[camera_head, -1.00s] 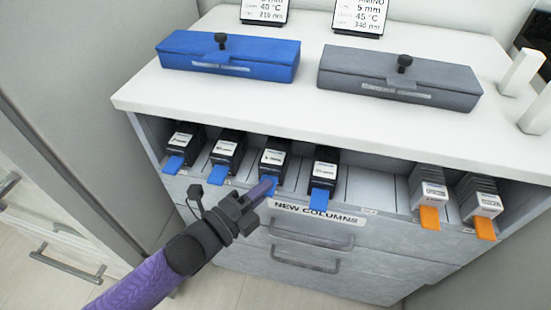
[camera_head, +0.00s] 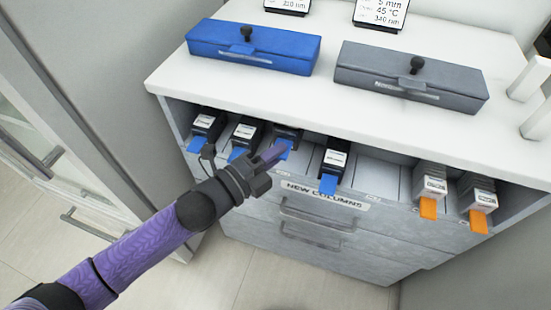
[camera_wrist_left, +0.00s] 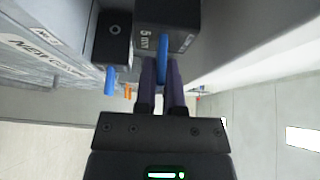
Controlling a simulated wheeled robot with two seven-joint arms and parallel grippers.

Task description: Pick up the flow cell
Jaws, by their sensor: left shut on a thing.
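Several black boxes with white labels and blue front tabs stand in a row on the open shelf, among them the leftmost (camera_head: 205,122), the second (camera_head: 243,133) and the fourth (camera_head: 336,157). The third black box (camera_head: 289,132) is partly hidden by my left gripper (camera_head: 279,153). My left gripper is shut on this box's blue tab, which also shows between the fingers in the left wrist view (camera_wrist_left: 163,47). The box appears a little higher than its neighbours; I cannot tell whether it is clear of the shelf. Which box is the flow cell is not readable.
White units with orange tabs (camera_head: 431,182) stand at the shelf's right. A blue case (camera_head: 252,48) and a grey case (camera_head: 410,78) lie on the white cabinet top (camera_head: 300,92). Drawers with handles (camera_head: 310,216) are below.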

